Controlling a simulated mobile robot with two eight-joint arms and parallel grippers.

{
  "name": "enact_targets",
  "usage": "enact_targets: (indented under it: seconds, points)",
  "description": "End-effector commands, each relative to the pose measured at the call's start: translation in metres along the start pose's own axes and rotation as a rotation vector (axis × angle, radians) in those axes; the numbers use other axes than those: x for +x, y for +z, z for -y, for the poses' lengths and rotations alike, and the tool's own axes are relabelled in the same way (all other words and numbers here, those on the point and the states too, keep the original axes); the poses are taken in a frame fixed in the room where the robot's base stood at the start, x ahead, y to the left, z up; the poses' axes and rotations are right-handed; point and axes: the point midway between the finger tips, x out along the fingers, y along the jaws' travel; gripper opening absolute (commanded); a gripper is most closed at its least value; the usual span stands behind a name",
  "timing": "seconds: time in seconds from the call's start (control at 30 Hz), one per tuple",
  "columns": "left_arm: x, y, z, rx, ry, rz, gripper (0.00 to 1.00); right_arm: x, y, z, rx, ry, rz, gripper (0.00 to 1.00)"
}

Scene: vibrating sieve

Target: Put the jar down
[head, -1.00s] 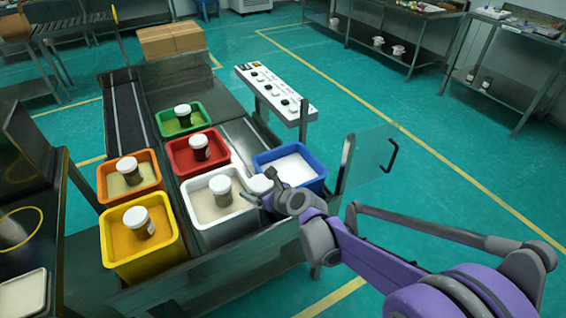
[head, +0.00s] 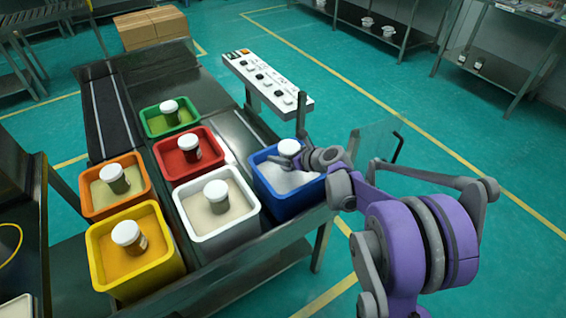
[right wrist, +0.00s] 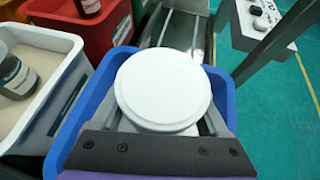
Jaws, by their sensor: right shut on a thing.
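My right gripper (head: 296,155) is shut on a white-lidded jar (head: 289,147) over the blue bin (head: 281,204). The jar's white lid (right wrist: 163,88) fills the middle of the right wrist view, with the blue bin's rim (right wrist: 223,88) around it. The jar's body is mostly hidden below the lid. The bin holds white powder, and I cannot tell whether the jar touches it. My left gripper is not in view.
A white bin (head: 247,222), red bin (head: 160,166), green bin (head: 149,126), orange bin (head: 93,207) and yellow bin (head: 104,267) each hold a white-lidded jar. A control panel (head: 268,84) and a dark upright post (head: 301,115) stand close behind the blue bin.

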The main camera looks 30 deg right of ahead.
Motion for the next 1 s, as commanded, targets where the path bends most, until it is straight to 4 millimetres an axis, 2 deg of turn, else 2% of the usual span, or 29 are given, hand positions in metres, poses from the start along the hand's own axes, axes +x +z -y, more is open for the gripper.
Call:
enact_targets:
  seconds: [0.23, 0.6, 0.63, 0.73, 0.77, 1.0]
  points:
    - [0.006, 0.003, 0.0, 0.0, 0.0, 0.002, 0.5, 0.016, -0.029, 0.0, 0.001, 0.0, 0.0, 0.16]
    - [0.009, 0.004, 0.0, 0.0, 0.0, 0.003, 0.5, 0.018, -0.033, 0.0, 0.001, 0.0, 0.0, 0.16]
    - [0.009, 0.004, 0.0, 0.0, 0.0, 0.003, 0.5, 0.018, -0.034, 0.0, 0.0, 0.0, 0.0, 0.8]
    - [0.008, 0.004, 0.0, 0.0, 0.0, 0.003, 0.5, 0.018, -0.033, 0.0, 0.0, 0.0, 0.0, 0.98]
    - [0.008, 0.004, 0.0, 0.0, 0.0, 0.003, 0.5, 0.018, -0.033, 0.0, 0.0, 0.0, 0.0, 1.0]
    - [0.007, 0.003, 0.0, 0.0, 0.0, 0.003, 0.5, 0.017, -0.032, 0.0, 0.0, 0.0, 0.0, 1.0]
